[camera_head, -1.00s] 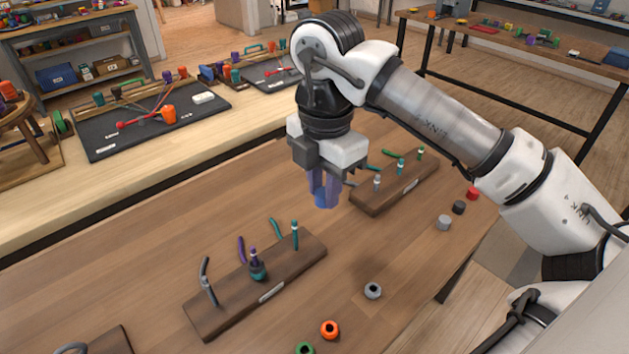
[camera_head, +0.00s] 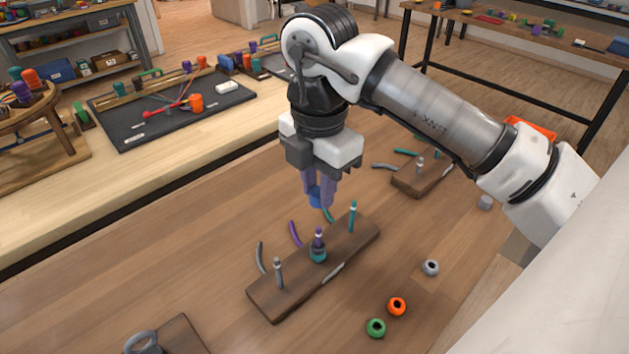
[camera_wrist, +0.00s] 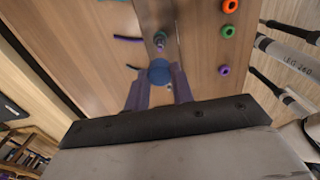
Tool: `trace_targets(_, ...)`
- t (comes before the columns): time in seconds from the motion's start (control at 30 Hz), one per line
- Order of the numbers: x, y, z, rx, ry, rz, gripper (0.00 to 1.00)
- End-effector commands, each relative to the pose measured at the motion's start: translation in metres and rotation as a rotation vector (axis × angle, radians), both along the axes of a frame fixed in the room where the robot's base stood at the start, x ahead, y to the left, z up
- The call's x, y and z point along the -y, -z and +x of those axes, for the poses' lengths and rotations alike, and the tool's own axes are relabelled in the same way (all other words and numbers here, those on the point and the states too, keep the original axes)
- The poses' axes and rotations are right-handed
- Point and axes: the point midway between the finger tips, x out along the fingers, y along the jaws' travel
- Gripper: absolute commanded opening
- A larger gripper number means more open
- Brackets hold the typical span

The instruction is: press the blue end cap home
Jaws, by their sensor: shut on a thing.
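My gripper (camera_head: 320,194) points down with its purple fingers shut on the blue end cap (camera_head: 314,199). The cap also shows between the fingers in the wrist view (camera_wrist: 159,72). It is held in the air, close to the near wooden block (camera_head: 272,300). The block bears three upright cord ends: a grey one (camera_head: 279,275), a purple one (camera_head: 318,238) with a teal cap (camera_head: 318,254) around its lower part, and a teal one (camera_head: 352,217). I cannot tell exactly which cord end the blue cap is above.
Loose grey (camera_head: 430,267), orange (camera_head: 397,306) and green (camera_head: 376,328) caps lie to the right of the block. A second wooden block (camera_head: 410,184) stands behind, partly hidden by my arm. Another (camera_head: 183,340) is at the bottom edge. Bare table lies to the left.

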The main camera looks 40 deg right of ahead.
Motion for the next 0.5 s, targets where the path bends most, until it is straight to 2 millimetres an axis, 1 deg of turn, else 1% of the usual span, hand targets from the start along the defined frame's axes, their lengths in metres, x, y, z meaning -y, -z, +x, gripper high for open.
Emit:
trace_targets(0.27, 0.000, 0.013, 0.000, 0.000, -0.001, 0.001, 0.03)
trace_targets(0.5, 0.000, 0.031, 0.000, 0.000, -0.001, 0.000, 0.03)
